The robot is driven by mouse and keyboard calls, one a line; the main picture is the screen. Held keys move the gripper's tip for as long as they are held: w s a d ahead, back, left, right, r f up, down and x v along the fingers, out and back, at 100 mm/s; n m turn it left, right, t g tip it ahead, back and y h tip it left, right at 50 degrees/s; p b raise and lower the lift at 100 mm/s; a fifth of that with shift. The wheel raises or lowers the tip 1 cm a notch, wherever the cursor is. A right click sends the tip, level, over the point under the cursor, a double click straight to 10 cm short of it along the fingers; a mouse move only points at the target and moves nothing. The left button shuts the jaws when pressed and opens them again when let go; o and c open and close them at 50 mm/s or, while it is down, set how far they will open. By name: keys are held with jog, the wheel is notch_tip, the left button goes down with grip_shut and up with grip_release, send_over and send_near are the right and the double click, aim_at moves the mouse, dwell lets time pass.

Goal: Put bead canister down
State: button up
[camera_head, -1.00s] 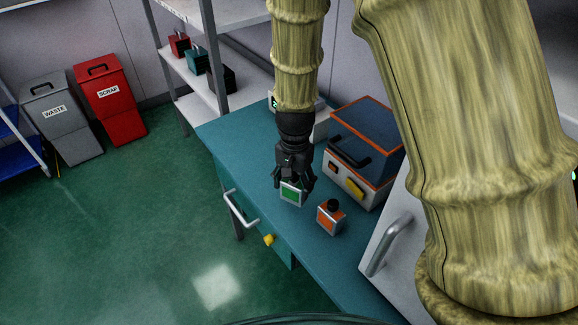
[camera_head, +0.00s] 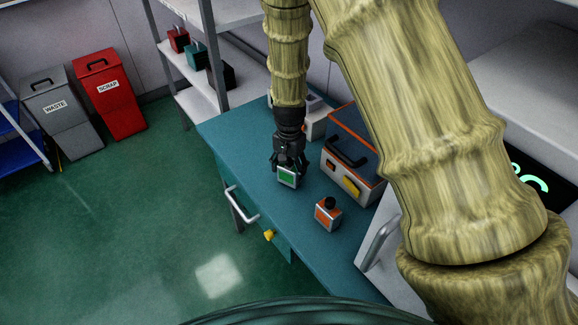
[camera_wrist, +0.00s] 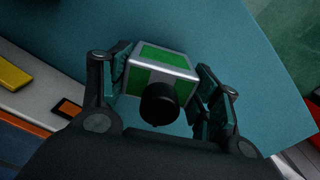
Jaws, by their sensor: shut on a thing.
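The bead canister is a small silver box with green faces and a black round knob. In the head view the bead canister (camera_head: 288,177) is at the end of my gripper (camera_head: 289,165), over the teal bench (camera_head: 233,137). In the wrist view the canister (camera_wrist: 160,75) sits between the two fingers of my gripper (camera_wrist: 160,90), with its black knob facing the camera. The fingers are shut on its sides. Whether its underside touches the bench I cannot tell.
A similar orange canister (camera_head: 327,213) stands on the bench nearer the front. A grey box with an orange-edged lid (camera_head: 352,155) stands to the right. A white object (camera_head: 316,122) is behind my gripper. Bare bench lies left of my gripper.

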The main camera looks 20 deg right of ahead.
jog(key=shift+f, duration=0.3)
jog(key=o, duration=1.2)
jog(key=shift+f, duration=0.15)
jog(key=shift+c, duration=0.2)
jog(key=shift+r, duration=0.25)
jog(key=shift+r+b, duration=2)
jog(key=shift+r, duration=3.9)
